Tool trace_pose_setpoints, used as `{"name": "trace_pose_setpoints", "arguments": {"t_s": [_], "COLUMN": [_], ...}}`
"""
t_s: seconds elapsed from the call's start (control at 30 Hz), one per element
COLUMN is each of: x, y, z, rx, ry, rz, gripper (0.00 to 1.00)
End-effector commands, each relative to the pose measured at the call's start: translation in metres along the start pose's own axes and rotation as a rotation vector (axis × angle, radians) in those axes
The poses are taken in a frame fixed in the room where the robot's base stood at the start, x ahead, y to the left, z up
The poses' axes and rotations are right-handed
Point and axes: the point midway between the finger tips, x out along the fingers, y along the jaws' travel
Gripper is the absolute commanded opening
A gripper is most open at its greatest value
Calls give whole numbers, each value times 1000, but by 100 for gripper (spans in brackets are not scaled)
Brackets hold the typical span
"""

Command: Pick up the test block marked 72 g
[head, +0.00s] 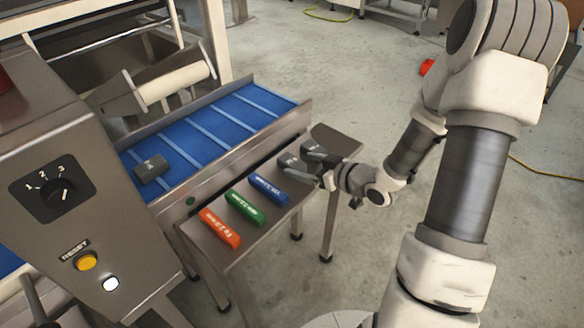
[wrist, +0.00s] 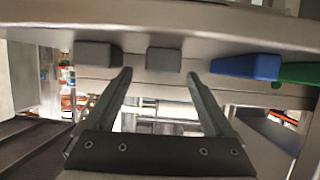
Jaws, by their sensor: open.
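Two small grey blocks lie on the steel side shelf: the nearer one (head: 289,162) is beside the blue bar, the farther one (head: 312,145) beyond it. In the wrist view, one grey block (wrist: 164,60) sits between the line of my fingertips, and the other (wrist: 98,55) lies outside the left finger. A dark grey block (head: 150,168) lies on the blue conveyor. The marks on the grey blocks are too small to read, so I cannot tell which says 72 g. My gripper (head: 309,161) is open and empty, close to the shelf blocks; its fingers partly cover them.
Orange (head: 220,228), green (head: 245,207) and blue (head: 269,190) bars lie in a row on the shelf (head: 218,258). The blue conveyor (head: 215,128) runs behind it. A control cabinet (head: 75,190) stands at left. Open floor lies to the right.

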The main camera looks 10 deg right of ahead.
Motion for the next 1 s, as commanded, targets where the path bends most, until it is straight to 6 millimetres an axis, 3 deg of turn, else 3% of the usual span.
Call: {"name": "trace_pose_setpoints", "arguments": {"t_s": [0.2, 0.5, 1.0], "x": [32, 36, 36], "y": [-3, -2, -2], "z": [4, 2, 2], "rx": [-3, 0, 0], "ry": [2, 0, 0], "rz": [-2, 1, 1], "gripper": [88, 88, 0]}}
